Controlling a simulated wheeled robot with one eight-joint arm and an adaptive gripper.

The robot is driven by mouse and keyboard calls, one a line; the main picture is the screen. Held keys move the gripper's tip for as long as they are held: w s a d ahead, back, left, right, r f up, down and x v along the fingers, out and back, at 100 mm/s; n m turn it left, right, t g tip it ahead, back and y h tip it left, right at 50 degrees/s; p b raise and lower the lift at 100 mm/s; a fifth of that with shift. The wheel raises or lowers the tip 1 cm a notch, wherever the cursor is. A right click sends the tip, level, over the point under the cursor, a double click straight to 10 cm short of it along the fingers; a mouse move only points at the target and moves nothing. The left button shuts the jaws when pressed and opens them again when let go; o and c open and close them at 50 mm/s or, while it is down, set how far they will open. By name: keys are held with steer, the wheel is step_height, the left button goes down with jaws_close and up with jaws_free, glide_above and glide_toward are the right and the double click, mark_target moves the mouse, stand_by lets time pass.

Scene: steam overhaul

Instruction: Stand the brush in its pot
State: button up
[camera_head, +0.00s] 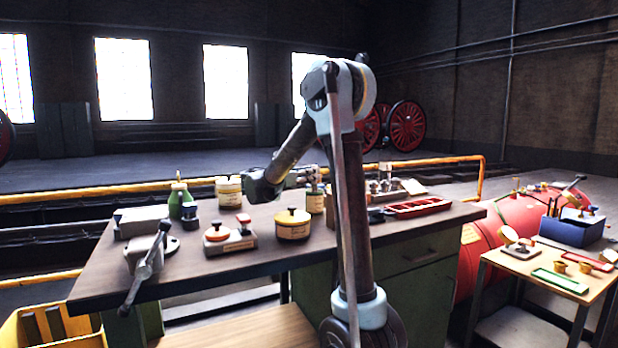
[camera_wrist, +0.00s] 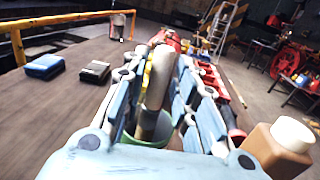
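A brush (camera_wrist: 160,85) with a thick grey-brown handle stands nearly upright between the fingers of my gripper (camera_wrist: 158,90) in the wrist view. Its pale lower part is over or inside a green-rimmed pot (camera_wrist: 130,140), and its tip is hidden. The fingers lie on both sides of the handle. Whether they both touch it is unclear. The brush is too small to make out there.
A brown bottle (camera_wrist: 270,148) with a white cap stands close to the right of my gripper. On the workbench (camera_head: 215,268) are a wide tin (camera_head: 292,229), a cream jar (camera_head: 229,192), a green bottle (camera_head: 178,201) and a red tray (camera_head: 418,207). A side table (camera_head: 540,262) stands at the right.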

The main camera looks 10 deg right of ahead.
stand_by(0.3)
steer(key=v, duration=1.2)
steer(key=shift+f, duration=0.1)
stand_by(0.5)
